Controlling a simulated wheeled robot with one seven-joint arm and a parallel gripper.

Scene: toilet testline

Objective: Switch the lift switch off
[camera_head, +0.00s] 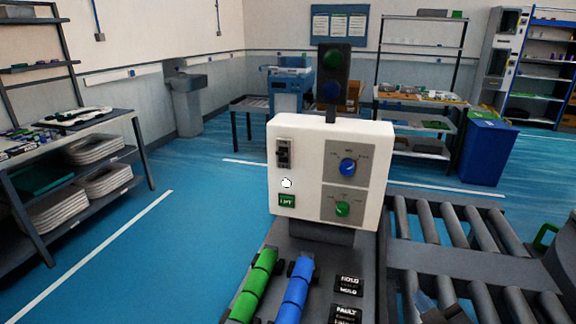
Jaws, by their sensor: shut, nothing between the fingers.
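A white control box (307,185) stands in the middle of the view, its front facing me. A small dark switch (283,154) sits at the upper left of that face. A green label (286,200) below it seems to read LIFT, so I take the dark switch for the lift switch; its lever position is too small to tell. A small white hand-like mark (286,182) lies between switch and label. On the right are a blue knob (348,167) and a green knob (342,209) on grey plates.
Green (254,285) and blue (292,291) cylinders lie in front of the box, beside dark labels (348,284). A roller conveyor (455,235) runs on the right. A dark signal light (332,74) rises behind the box. Open blue floor (180,235) lies left.

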